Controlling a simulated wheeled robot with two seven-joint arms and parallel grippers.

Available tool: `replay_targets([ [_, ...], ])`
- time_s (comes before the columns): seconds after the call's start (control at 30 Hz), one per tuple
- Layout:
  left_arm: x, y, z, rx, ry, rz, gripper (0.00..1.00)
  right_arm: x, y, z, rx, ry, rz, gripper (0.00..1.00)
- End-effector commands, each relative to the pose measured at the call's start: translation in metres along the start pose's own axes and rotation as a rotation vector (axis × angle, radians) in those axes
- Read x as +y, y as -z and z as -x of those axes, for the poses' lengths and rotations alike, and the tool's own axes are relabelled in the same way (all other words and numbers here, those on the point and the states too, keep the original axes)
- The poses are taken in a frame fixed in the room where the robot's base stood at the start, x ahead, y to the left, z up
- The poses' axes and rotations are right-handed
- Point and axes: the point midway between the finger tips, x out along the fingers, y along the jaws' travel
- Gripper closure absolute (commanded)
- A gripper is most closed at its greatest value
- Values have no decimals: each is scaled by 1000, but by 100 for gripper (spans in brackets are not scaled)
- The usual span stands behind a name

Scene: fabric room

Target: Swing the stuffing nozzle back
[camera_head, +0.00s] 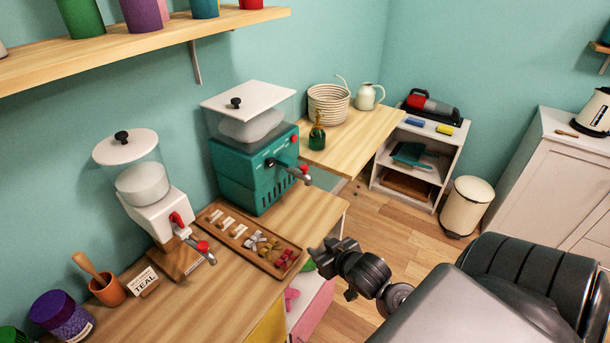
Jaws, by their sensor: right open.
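A teal stuffing machine (250,182) with a clear hopper and white lid stands on the wooden counter. My right gripper (326,254) is open and empty, past the counter's right edge and below the teal machine's nozzle, apart from both nozzles. My left gripper is out of view.
A wooden tray (289,267) with small labelled pieces lies in front of the teal machine. A sign reading TEAL (145,281), a small pot (108,291) and a purple-lidded jar (64,314) stand at the left. A green bottle (317,136) stands behind the teal machine.

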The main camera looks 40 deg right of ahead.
Motion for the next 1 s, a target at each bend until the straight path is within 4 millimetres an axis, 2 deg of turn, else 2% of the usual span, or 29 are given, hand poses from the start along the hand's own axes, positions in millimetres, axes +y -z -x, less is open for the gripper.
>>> replay_targets([
  [0.03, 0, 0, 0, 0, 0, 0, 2, 13, 20, -7, 76, -9, -10, 60],
  [0.2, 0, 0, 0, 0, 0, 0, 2, 52, 87, -19, 341, -9, -51, 60],
  [0.33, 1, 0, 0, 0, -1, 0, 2, 72, 124, -18, 487, 6, -66, 60],
  [0.43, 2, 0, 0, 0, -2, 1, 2, 79, 138, -16, 540, 14, -69, 60],
  [0.67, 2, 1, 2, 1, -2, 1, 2, 80, 145, -20, 554, 16, -70, 60],
  [0.77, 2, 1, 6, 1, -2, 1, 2, 81, 152, -30, 554, 16, -70, 60],
  [1.0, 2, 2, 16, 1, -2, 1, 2, 81, 177, -68, 554, 15, -69, 60],
])
